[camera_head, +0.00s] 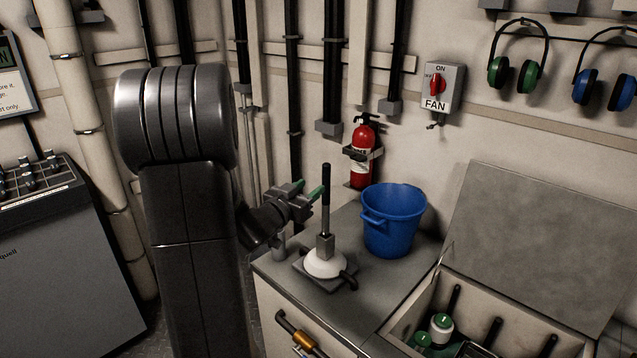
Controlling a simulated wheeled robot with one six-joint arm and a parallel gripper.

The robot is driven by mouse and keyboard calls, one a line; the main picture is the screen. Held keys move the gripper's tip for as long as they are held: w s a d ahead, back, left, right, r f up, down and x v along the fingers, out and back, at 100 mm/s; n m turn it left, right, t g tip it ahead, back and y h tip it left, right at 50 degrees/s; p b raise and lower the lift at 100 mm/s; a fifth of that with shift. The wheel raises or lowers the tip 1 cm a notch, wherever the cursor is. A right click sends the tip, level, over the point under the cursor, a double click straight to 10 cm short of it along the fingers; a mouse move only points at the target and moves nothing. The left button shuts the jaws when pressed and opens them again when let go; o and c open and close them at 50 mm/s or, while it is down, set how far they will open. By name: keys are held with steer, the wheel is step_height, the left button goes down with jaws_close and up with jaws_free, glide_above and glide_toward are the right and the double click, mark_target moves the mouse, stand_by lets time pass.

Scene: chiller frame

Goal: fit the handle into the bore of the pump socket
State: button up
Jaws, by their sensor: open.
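The handle (326,190) is a slim upright rod with a black grip on top and a bare metal lower part. Its lower end meets the square grey pump socket (325,246) and appears to be inside it; the bore itself is hidden. The socket rises from a white domed pump body (325,264) on a dark base plate on the grey counter. My gripper (308,190), with green fingertips, is open just left of the handle at the height of its black grip. I cannot tell whether the fingers touch the handle.
A blue bucket (393,222) stands on the counter (392,284) right of the pump. A red extinguisher (363,155) hangs on the wall behind. An open-lidded bin (400,327) with bottles and dark handles is at front right. A grey cabinet (65,270) stands at left.

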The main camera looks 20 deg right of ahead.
mark_target(324, 166)
steer(key=shift+v, duration=1.5)
steer(key=shift+w+d, duration=0.1)
steer(key=x, duration=1.1)
steer(key=shift+w+d+p, duration=0.1)
steer(key=shift+d+p, duration=0.1)
steer(key=shift+p, duration=0.15)
steer(key=shift+w+d+r, duration=0.15)
steer(key=shift+w+d, duration=0.05)
steer(key=shift+r, duration=1.6)
steer(key=shift+s+a, duration=0.1)
steer(key=shift+f, duration=0.15)
